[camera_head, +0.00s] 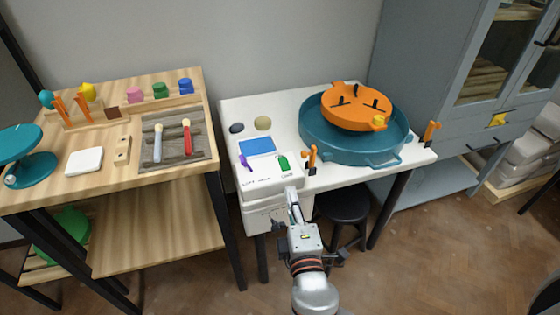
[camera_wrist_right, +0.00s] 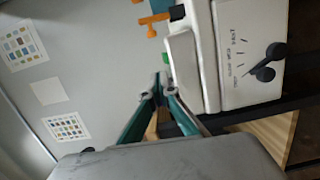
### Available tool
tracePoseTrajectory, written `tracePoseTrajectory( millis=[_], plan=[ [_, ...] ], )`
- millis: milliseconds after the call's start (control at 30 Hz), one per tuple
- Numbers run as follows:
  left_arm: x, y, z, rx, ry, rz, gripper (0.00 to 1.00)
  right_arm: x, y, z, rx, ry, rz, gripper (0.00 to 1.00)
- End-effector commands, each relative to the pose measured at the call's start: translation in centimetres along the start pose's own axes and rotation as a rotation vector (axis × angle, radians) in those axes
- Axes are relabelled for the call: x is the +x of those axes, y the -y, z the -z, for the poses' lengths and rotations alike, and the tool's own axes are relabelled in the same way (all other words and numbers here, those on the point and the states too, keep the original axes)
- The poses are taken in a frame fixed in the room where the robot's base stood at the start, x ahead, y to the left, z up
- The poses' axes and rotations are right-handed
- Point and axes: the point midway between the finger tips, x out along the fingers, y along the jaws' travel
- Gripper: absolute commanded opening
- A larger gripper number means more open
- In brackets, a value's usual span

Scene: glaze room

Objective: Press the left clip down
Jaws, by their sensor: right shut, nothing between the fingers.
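The left clip (camera_head: 311,158) is an orange upright piece at the front left of the teal basin (camera_head: 345,152) on the white table. An orange clip also shows near the top of the right wrist view (camera_wrist_right: 152,21); I take it for the same one. A second orange clip (camera_head: 431,132) stands right of the basin. My right gripper (camera_head: 293,196) is shut and empty, in front of the white control box (camera_head: 272,180), short of the left clip and apart from it. Its closed fingers show in the wrist view (camera_wrist_right: 159,84). My left gripper is not in view.
The control box carries a blue screen (camera_head: 257,146), a purple lever (camera_head: 244,161) and a green switch (camera_head: 283,163). An orange disc (camera_head: 357,106) sits in the basin. A black stool (camera_head: 343,206) stands under the table. A wooden bench (camera_head: 110,140) is at left.

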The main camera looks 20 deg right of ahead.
Motion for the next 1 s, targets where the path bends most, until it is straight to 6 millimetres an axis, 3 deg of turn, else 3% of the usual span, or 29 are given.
tracePoseTrajectory(
  millis=[367, 533, 1000],
  plan=[
    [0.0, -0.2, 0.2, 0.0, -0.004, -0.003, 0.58, 0.1, -0.5, 0.1, -0.011, 0.003, -0.013, 0.0],
    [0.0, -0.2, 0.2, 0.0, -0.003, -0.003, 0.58, 1.1, -0.5, 0.1, -0.012, 0.003, -0.014, 0.0],
    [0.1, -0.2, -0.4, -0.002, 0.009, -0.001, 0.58, 9.7, -0.6, 0.1, -0.011, 0.003, -0.015, 0.0]
  ],
)
